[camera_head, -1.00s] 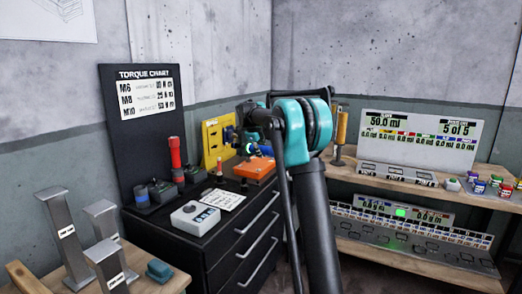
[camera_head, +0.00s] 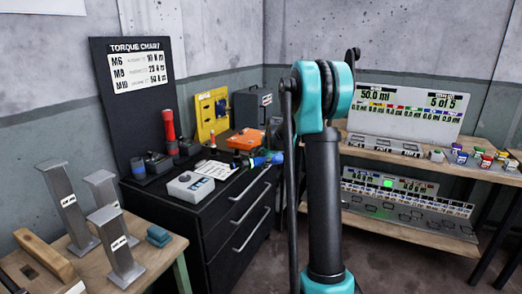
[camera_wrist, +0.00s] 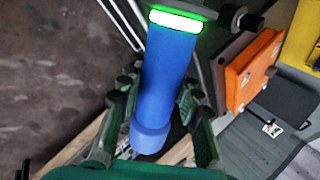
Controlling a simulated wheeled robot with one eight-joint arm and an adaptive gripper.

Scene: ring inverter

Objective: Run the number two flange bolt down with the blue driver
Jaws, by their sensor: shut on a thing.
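The blue driver (camera_wrist: 170,75) shows large in the wrist view, with a lit green-white ring near its upper end. My gripper (camera_wrist: 155,95) has a green finger on each side of it and is shut on it. In the head view the driver (camera_head: 262,160) shows small beside the orange block (camera_head: 247,139), over the right edge of the black cabinet top. My arm hides part of that area. In the wrist view the orange block (camera_wrist: 252,72) lies to the right, apart from the driver. I cannot make out the numbered flange bolts.
The black drawer cabinet (camera_head: 238,220) also carries a yellow panel (camera_head: 212,114), a red torch-like tool (camera_head: 169,128) and a grey box with a button (camera_head: 190,184). Grey metal stands (camera_head: 118,243) are on the left table. A wooden shelf bench (camera_head: 400,157) stands right.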

